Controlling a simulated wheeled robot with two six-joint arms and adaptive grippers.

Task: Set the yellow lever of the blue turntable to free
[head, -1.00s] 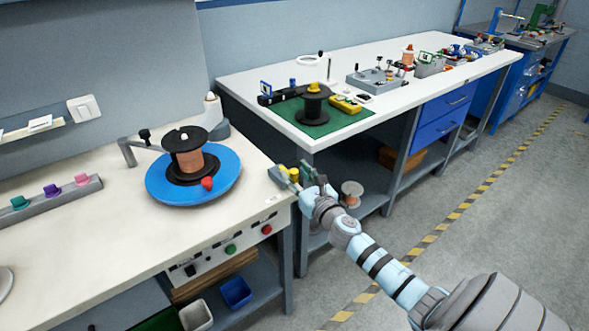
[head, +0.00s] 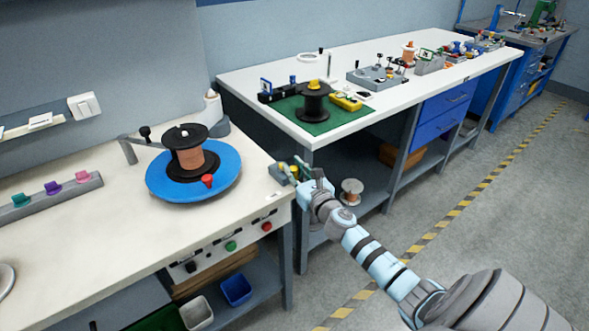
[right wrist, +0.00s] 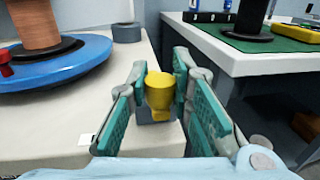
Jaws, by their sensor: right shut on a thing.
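The blue turntable (head: 222,182) lies on the near bench and carries a black spool of copper wire (head: 188,158). A red knob (head: 207,181) stands on its front rim. The yellow lever (right wrist: 158,93) sits on a small grey block (head: 278,174) at the bench's right corner. My right gripper (head: 299,175) is shut on the yellow lever, with one green-padded finger on each side of it in the right wrist view. The fingers cover most of the lever in the head view. My left gripper is not in view.
A metal arm with a black knob (head: 145,132) stands behind the turntable. A rail with coloured knobs (head: 53,189) lies at the left. A second bench (head: 318,152) with a green mat (head: 345,116) stands to the right, across a gap. The bench top before the turntable is clear.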

